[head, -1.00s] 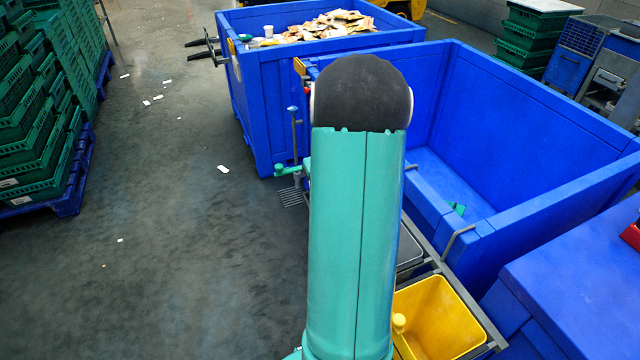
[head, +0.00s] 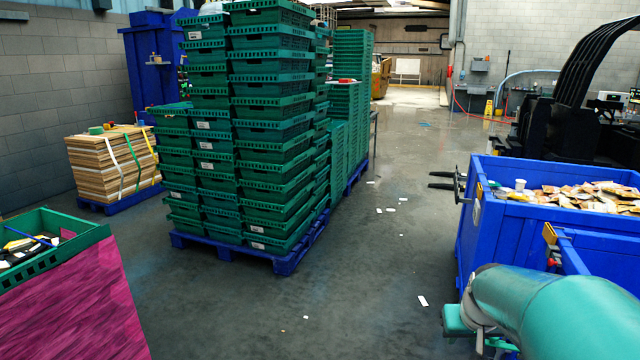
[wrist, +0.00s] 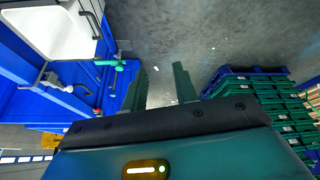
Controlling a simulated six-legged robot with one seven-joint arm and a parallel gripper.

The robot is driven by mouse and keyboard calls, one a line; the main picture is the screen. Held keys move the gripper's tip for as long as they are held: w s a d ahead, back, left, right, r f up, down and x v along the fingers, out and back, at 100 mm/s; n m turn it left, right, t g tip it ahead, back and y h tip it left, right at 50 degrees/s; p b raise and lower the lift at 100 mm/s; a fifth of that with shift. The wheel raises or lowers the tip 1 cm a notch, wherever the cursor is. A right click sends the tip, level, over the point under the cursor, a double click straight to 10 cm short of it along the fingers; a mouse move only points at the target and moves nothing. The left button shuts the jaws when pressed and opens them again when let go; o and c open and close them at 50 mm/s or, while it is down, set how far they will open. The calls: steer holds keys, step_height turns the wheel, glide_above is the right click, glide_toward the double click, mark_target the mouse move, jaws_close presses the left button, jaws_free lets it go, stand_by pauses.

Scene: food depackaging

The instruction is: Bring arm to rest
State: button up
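My gripper (wrist: 159,88) shows in the wrist view with its two green fingers apart and only floor visible between them. It holds nothing that I can see. In the head view my teal arm reaches in at the lower right, in front of the near blue bin (head: 600,250). The gripper's fingers are not visible in the head view.
Stacked green crates (head: 260,130) stand on a blue pallet (head: 285,262). A blue bin of food packets (head: 490,220) is at right. A crate on a pink-wrapped stack (head: 70,300) is at near left. Small white scraps lie on the otherwise open grey floor (head: 360,300).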

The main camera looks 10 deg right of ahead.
steer(key=s+a+r+n+y, duration=0.1)
steer(key=s+a+r, duration=0.2)
steer(key=s+a, duration=0.4)
steer(key=s+a+r+n+t+y, duration=0.1)
steer(key=s+a, duration=0.6)
steer(key=a, duration=0.8)
step_height(320, 180, up, 3)
steer(key=shift+a+f+n, duration=0.2)
steer(key=shift+n, duration=0.4)
steer(key=shift+d, duration=0.2)
